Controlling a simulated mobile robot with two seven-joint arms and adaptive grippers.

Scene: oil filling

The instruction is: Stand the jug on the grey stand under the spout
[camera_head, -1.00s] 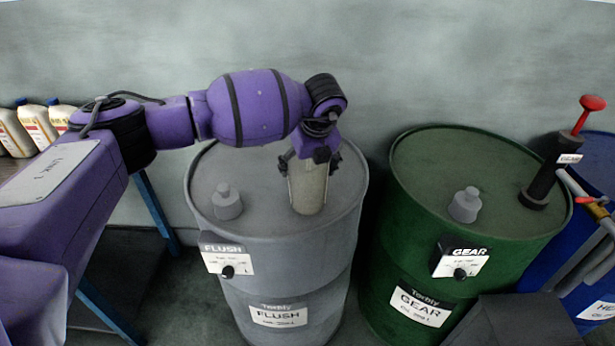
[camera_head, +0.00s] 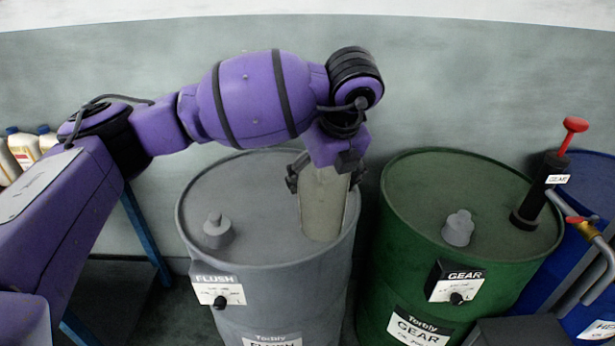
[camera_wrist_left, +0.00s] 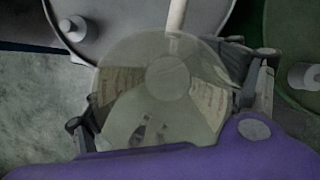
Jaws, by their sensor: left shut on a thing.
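The pale translucent jug (camera_head: 323,210) hangs from my left gripper (camera_head: 325,178), which is shut on it. In the head view it overlaps the right part of the grey FLUSH drum's lid; its height above the lid is unclear. The left wrist view looks down on the jug (camera_wrist_left: 165,110) between the fingers. A brass tap with a red handle (camera_head: 582,225) and a grey pipe spout (camera_head: 598,270) are at the right by the blue drum. A dark grey block (camera_head: 515,331), possibly the stand, is cut off at the bottom right. My right gripper is not in view.
A black pump with a red knob (camera_head: 535,195) rises from the green drum. White bottles (camera_head: 22,148) stand at far left.

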